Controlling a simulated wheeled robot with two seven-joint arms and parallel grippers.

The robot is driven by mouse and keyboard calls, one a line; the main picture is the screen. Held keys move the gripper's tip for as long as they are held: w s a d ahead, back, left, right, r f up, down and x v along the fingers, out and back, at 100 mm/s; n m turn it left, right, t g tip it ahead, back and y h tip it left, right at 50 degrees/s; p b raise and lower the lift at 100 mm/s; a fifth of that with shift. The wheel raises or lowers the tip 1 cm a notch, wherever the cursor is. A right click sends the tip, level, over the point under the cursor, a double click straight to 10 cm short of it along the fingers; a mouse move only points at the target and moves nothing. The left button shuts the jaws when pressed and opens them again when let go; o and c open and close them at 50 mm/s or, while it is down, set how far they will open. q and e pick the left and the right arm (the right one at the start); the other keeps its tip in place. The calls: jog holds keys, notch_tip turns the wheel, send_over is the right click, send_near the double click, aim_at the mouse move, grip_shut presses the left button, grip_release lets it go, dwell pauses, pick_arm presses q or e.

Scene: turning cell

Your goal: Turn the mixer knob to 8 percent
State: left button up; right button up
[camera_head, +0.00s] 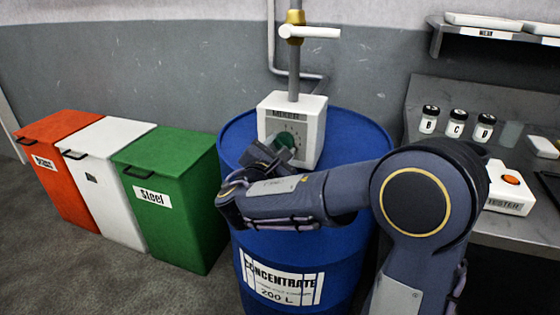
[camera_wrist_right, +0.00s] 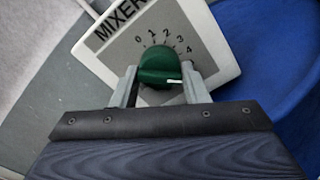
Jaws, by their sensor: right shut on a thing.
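The green mixer knob (camera_wrist_right: 158,64) sits on the white mixer box (camera_wrist_right: 207,42), with the dial figures 0 to 4 showing around its top. In the head view the knob (camera_head: 286,141) is partly covered by my right gripper (camera_head: 279,150). In the right wrist view my right gripper (camera_wrist_right: 158,84) has one finger on each side of the knob and is shut on it. The knob's white pointer mark points right, below the 4, towards the right finger. The figure it points at is hidden. My left gripper is not in view.
The mixer box stands on a blue concentrate drum (camera_head: 348,128), below a pipe with a white-handled valve (camera_head: 309,31). Red, white and green bins (camera_head: 172,190) stand left. A bench (camera_head: 480,218) at right holds lettered bottles (camera_head: 457,122) and a tester (camera_head: 508,189).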

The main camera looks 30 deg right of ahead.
jog(key=m+b, duration=0.3)
jog(key=b, duration=0.1)
jog(key=m+b, duration=0.4)
jog(key=b, duration=0.1)
jog(key=m+b, duration=0.3)
jog(key=b, duration=0.1)
jog(key=shift+f+m, duration=0.25)
jog(key=shift+m, duration=0.05)
jog(key=shift+r+m+b, duration=0.25)
jog(key=shift+m+b, duration=1.05)
jog(key=shift+b, duration=0.2)
jog(key=o, duration=1)
jog(key=shift+r, duration=0.1)
jog(key=shift+c, duration=0.2)
jog(key=p+v, duration=0.1)
jog(key=v, duration=0.7)
jog(key=shift+p, duration=0.3)
